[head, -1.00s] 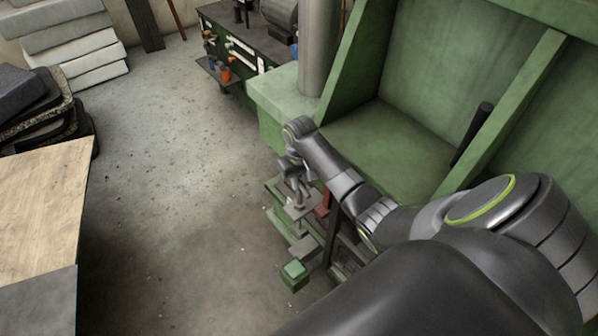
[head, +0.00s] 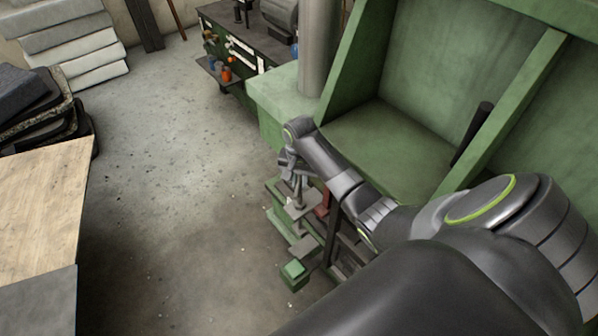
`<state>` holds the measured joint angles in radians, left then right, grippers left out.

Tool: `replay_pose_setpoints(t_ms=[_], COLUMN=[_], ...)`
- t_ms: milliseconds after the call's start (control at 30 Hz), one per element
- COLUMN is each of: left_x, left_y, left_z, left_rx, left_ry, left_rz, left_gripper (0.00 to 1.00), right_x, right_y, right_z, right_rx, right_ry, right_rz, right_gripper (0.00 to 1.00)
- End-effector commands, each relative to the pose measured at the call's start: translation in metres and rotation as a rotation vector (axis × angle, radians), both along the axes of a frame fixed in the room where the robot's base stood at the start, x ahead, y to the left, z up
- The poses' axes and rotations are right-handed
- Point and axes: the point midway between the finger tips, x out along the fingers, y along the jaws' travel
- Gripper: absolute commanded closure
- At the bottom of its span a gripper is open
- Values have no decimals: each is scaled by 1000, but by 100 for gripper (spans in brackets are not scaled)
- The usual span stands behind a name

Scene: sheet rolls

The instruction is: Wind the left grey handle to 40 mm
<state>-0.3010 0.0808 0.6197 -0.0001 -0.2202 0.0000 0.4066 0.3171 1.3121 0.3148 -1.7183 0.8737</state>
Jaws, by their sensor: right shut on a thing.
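My right arm reaches across from the lower right to the green machine (head: 385,150). My right gripper (head: 294,175) is at the machine's left end, pointing down and shut on a small grey part, which I take to be the left grey handle. The fingers and wrist hide most of it. A thin grey post and plate (head: 300,203) show just below the fingers. No scale or reading in millimetres can be made out. My left gripper is not in view.
A green block (head: 293,270) sits low at the machine's left end. A wooden table top (head: 45,200) stands at the left. A workbench (head: 245,45) with tools stands behind. The concrete floor (head: 175,150) between is clear.

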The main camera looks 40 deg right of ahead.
Motion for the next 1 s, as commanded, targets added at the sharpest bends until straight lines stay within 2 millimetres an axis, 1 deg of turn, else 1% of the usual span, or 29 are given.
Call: replay_pose_setpoints(t_ms=[200,300,467,800,900,1000], left_x=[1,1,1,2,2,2], left_y=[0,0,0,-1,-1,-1], left_z=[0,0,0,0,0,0], left_rx=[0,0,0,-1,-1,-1], left_ry=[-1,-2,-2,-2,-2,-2], left_rz=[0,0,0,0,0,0], left_gripper=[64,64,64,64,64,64], right_x=[0,0,0,0,0,0], right_y=[0,0,0,0,0,0], right_z=[0,0,0,0,0,0], right_rx=[1,1,1,1,1,1], right_ry=[1,0,0,1,1,1], right_rz=[-231,-298,-354,-685,-730,-740], right_gripper=[100,100,100,100,100,100])
